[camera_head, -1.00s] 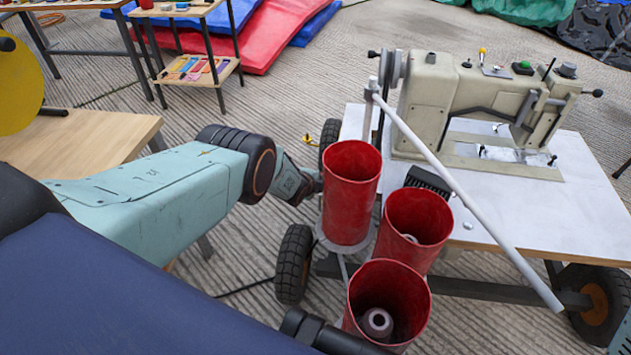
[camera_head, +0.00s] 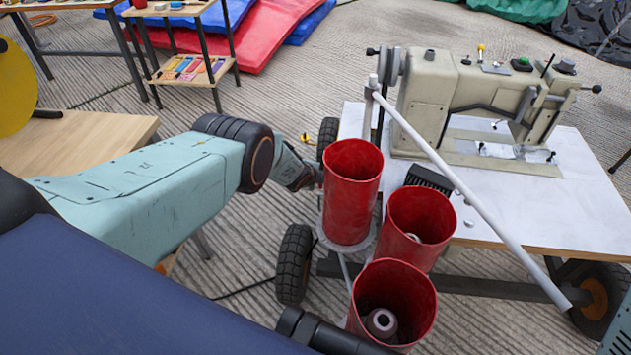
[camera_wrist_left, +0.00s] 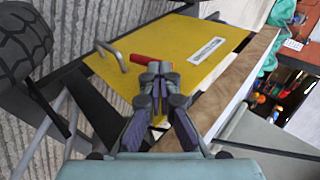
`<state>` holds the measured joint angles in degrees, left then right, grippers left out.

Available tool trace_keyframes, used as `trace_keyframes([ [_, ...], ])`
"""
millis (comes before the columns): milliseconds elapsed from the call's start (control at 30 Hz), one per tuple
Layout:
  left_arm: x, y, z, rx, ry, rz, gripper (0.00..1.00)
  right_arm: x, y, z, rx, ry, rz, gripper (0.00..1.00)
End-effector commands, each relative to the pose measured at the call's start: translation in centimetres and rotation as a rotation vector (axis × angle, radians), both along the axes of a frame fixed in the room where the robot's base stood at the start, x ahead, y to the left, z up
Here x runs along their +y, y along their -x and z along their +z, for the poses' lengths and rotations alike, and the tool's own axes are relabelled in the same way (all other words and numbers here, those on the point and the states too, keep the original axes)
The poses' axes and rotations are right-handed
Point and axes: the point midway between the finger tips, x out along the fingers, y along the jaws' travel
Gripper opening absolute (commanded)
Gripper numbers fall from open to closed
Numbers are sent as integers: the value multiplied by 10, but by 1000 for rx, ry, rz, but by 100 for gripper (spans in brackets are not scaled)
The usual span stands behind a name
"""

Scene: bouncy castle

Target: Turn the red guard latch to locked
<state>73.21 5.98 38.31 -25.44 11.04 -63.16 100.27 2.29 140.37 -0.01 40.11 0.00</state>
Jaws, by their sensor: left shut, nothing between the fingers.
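In the left wrist view a red latch (camera_wrist_left: 143,58) lies against a yellow panel (camera_wrist_left: 190,45), its bar running roughly crosswise in the picture. My left gripper (camera_wrist_left: 160,68) is shut and empty, its fingertips right at the latch and covering part of it. I cannot tell whether they touch. In the head view my left arm reaches in from the left, and its gripper end is hidden behind the red cups. The latch and panel do not show there.
A curved metal handle (camera_wrist_left: 112,55) stands on the panel beside the latch. A black wheel (camera_wrist_left: 22,42) is at left. In the head view, red cups (camera_head: 352,190) stand beside the sewing machine (camera_head: 430,95) table, with a pale slanting rod (camera_head: 460,190) across it.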

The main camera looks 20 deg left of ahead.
Motion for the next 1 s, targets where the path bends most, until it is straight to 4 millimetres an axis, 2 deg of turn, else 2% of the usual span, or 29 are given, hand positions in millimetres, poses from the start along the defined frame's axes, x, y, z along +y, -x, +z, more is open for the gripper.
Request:
trace_keyframes([
  [1000,5,-18,6,-1,0,0,0,0,0,-1,0,0,0,75],
])
